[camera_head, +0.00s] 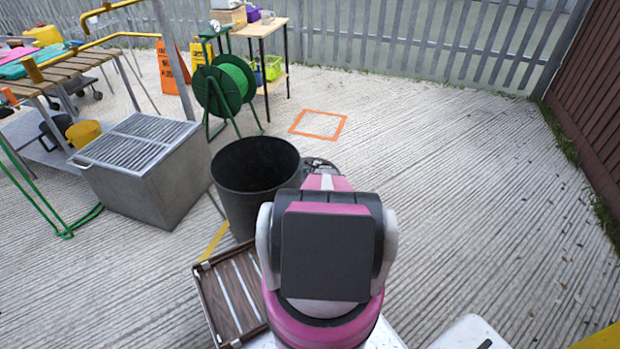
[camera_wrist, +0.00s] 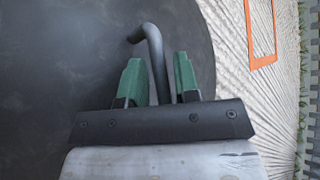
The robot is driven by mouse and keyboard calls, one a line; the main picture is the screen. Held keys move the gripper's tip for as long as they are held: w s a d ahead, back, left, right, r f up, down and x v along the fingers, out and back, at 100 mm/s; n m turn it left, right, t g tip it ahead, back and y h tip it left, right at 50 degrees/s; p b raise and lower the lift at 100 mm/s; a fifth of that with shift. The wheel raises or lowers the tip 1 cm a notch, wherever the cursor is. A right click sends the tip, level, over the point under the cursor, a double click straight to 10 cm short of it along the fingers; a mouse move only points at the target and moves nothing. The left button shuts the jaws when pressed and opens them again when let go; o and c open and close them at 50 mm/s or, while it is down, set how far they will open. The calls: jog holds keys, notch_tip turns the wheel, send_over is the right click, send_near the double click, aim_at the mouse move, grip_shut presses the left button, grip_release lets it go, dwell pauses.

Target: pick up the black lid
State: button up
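The black lid (camera_wrist: 60,85) fills the left and middle of the wrist view as a flat dark disc. Its curved right edge shows against pale ground. A bent dark rod handle (camera_wrist: 156,55) stands out in front of it. My gripper (camera_wrist: 159,72) has its two green fingers on either side of the handle. A narrow gap shows between the handle and the right finger, so the fingers look open around it. In the head view my arm hides the gripper; I cannot make out the lid clearly there.
A black bin (camera_head: 237,207) stands just left of my arm. A grey metal box (camera_head: 150,188) is further left, and a brown slatted crate (camera_head: 232,292) lies near my base. A green reel (camera_head: 225,88) stands behind. An orange square (camera_head: 318,125) marks the ground; the right side is clear.

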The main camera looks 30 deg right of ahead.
jog(key=shift+w+f, duration=0.25)
jog(key=shift+w, duration=0.05)
grip_shut()
jog(key=shift+a+r, duration=0.1)
